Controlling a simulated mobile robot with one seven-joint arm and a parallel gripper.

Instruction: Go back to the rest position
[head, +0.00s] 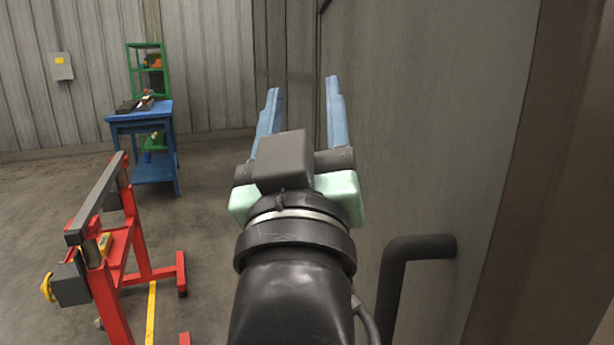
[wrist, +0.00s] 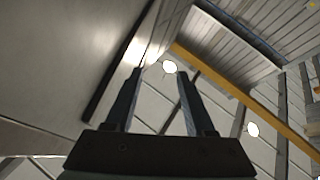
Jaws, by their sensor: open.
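My gripper (head: 301,98) is in the middle of the head view, raised in front of a grey wall panel. Its two blue fingers stand apart with nothing between them. The wrist view also shows my gripper (wrist: 158,82) open and empty, with the ceiling and its round lamps beyond the fingers. Part of the floor and wall behind my arm is hidden in the head view.
A large grey panel (head: 430,120) with a dark bar handle (head: 395,275) stands close on the right. A red stand (head: 118,250) with a grey top bar is at the left. A blue table (head: 150,115) and green shelf (head: 134,65) stand farther back. Open floor lies between.

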